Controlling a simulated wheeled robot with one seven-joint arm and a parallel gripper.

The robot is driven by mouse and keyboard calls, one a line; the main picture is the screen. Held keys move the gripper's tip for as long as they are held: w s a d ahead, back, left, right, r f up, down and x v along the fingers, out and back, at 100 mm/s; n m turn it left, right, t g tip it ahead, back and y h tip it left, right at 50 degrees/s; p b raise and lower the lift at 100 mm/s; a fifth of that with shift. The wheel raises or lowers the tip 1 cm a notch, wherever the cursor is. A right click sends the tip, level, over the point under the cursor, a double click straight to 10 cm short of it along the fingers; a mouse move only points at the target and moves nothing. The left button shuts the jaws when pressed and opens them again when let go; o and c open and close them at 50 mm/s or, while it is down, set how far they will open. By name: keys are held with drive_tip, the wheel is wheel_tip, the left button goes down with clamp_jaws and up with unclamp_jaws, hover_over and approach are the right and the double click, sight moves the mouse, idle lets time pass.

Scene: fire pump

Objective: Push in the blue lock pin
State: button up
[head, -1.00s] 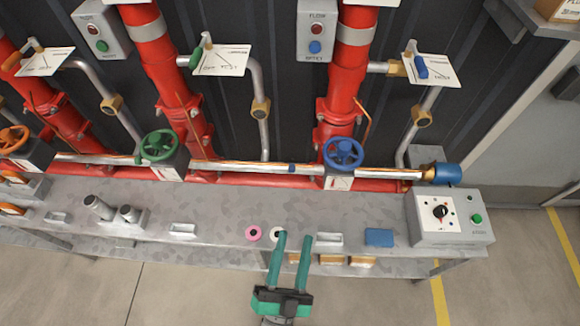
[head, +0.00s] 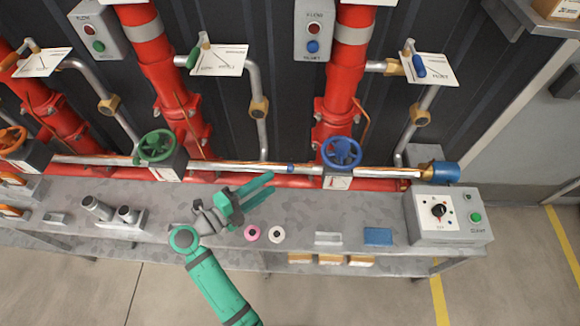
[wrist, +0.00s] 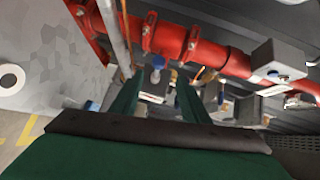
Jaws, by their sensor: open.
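A small blue piece, which looks like the blue lock pin (head: 291,168), sits on the silver horizontal pipe left of the blue handwheel (head: 342,153). How far it stands out is too small to tell. My gripper (head: 269,183) is open and empty. Its green fingers point right and slightly up in the head view, just left of and below the blue piece, apparently apart from it. In the wrist view my gripper (wrist: 158,82) shows two spread fingers with nothing held; small blue parts lie beyond them, and I cannot tell which is the pin.
A grey bench (head: 350,210) runs below the pipe. A pink ring (head: 252,233), a white ring (head: 277,234) and a blue block (head: 378,236) lie on it. A control box (head: 447,216) stands at its right end. Red pipes (head: 340,95) rise behind.

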sight(290, 168)
drive_tip(key=x, duration=1)
drive_tip(key=shift+w+f, duration=0.3)
drive_tip(key=shift+w, duration=0.1)
drive_tip(key=shift+w, duration=0.1)
clamp_jaws()
